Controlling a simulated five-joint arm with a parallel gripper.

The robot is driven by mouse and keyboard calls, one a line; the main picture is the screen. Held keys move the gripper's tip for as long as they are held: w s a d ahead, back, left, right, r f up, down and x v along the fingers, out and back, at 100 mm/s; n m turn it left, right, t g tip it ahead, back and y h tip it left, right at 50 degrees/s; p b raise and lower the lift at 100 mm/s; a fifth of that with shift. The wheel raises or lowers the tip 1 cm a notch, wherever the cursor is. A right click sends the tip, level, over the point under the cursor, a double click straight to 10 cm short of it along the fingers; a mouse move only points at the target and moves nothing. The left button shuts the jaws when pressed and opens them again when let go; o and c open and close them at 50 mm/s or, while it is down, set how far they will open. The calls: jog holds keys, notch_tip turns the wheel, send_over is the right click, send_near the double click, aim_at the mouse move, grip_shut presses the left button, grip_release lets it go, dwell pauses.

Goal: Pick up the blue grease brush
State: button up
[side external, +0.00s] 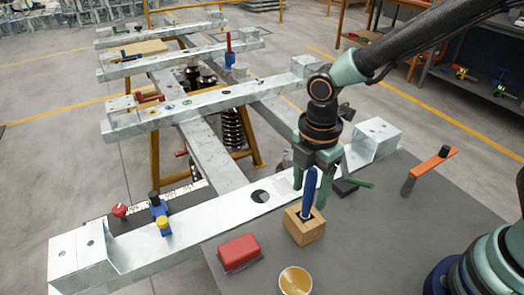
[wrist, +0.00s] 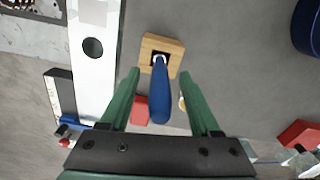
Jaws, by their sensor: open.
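The blue grease brush (side external: 309,190) stands upright, handle up, in a square hole of a small wooden block (side external: 305,232) on the grey table. My gripper (side external: 310,198) points down over it, with green fingers apart on either side of the handle. In the wrist view, the brush (wrist: 160,98) lies between the two open fingers (wrist: 161,74), with a visible gap on each side. The wooden block (wrist: 174,46) shows just beyond the fingertips. The brush's lower end is hidden inside the block.
A red box (side external: 239,252) and a yellow-topped round container (side external: 295,281) sit near the block. A pale metal beam (side external: 205,222) with a round hole runs behind it. A green-handled tool (side external: 355,182) lies close on the right, and an orange-topped stand (side external: 430,168) is farther right.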

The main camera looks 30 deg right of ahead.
jog(key=shift+f, duration=0.2)
grip_shut()
jog(key=shift+r, duration=0.2)
